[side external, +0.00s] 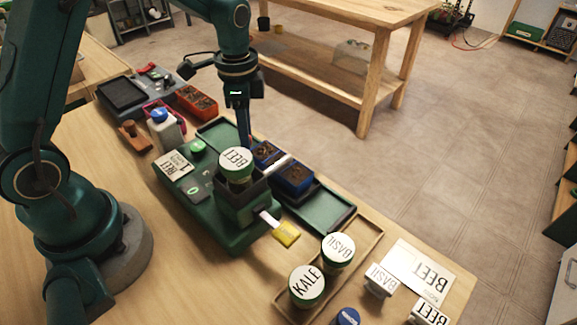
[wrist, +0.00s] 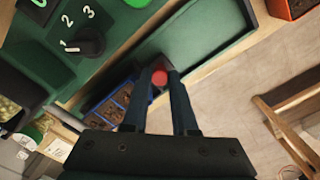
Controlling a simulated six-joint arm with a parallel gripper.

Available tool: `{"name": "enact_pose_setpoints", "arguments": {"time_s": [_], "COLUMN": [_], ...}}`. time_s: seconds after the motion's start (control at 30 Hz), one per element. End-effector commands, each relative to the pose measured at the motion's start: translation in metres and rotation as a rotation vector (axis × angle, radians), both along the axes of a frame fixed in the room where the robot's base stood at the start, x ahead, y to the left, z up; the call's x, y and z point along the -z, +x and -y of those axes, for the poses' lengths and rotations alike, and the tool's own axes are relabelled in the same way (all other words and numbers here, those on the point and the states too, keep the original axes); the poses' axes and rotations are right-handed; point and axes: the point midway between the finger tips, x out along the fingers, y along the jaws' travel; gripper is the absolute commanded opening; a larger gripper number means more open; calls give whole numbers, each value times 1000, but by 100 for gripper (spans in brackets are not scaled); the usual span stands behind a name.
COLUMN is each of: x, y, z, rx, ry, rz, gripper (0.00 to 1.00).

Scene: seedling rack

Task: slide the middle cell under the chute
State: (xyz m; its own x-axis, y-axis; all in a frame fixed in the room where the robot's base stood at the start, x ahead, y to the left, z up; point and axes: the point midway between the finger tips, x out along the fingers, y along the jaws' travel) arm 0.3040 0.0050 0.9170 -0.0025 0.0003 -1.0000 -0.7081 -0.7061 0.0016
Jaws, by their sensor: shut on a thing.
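The blue cell tray with brown soil (side external: 293,178) sits in the green track beside the seeder machine (side external: 228,235). A pale chute (side external: 279,164) crosses over the tray between two visible cells. Whether the middle cell lies under it, I cannot tell. My gripper (side external: 246,148) points down at the tray's far-left end, beside the jar labelled BEET (side external: 236,164). In the wrist view my gripper (wrist: 161,80) is closed around a red round knob (wrist: 160,77) by the end of the blue tray (wrist: 111,104). The machine hides part of the tray.
A yellow piece (side external: 287,233) sits at the machine's front. A wooden tray (side external: 368,249) holds jars labelled BASIL (side external: 338,247) and KALE (side external: 307,283). The green track (side external: 329,212) is bare on the tray's near-right side; the wrist view also shows bare track (wrist: 210,38).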

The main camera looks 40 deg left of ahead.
Motion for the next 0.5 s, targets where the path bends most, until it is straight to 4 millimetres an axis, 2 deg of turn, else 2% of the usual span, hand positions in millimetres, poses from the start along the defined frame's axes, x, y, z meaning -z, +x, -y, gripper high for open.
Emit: {"name": "enact_pose_setpoints", "arguments": {"time_s": [0.03,0.17,0.5], "x": [-1,-1,-1], "y": [2,1,1], "z": [9,22,24], "rx": [5,0,-3], "ry": [-1,-1,-1], "rz": [8,8,8], "gripper": [0,0,0]}}
